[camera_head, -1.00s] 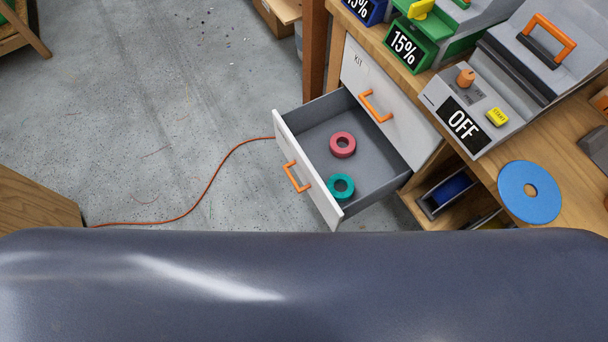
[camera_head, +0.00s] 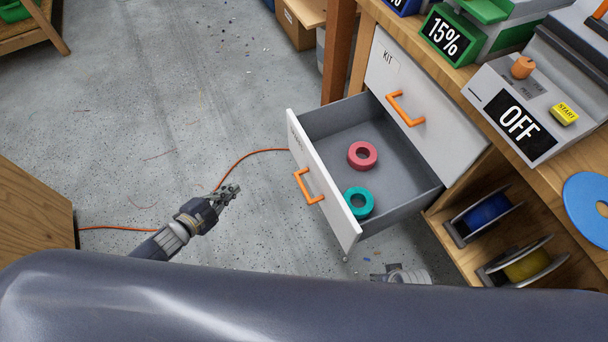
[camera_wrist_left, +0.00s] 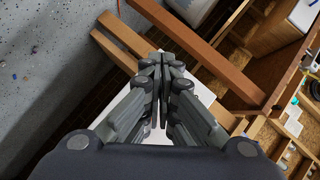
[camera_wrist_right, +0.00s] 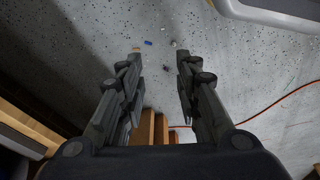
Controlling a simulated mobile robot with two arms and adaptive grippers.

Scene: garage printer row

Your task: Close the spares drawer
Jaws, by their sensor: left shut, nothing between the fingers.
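The spares drawer (camera_head: 318,190) is pulled well out below the kit drawer (camera_head: 420,95). Its white front faces left, with an orange handle (camera_head: 307,187); its label is too small to read. A red ring (camera_head: 362,155) and a teal ring (camera_head: 358,202) lie inside on the grey floor. My left gripper (camera_head: 231,190) is shut and empty, left of the drawer front and apart from it. Its closed fingers show in the left wrist view (camera_wrist_left: 162,62). My right gripper (camera_wrist_right: 159,57) is open and empty in the right wrist view; in the head view only a bit of the right arm shows below the drawer.
The wooden bench carries a machine with an OFF display (camera_head: 519,124) and a blue disc (camera_head: 588,208). Blue (camera_head: 486,213) and yellow (camera_head: 526,263) spools sit on shelves beneath. An orange cable (camera_head: 240,160) crosses the floor. A wooden cabinet (camera_head: 35,215) stands at left.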

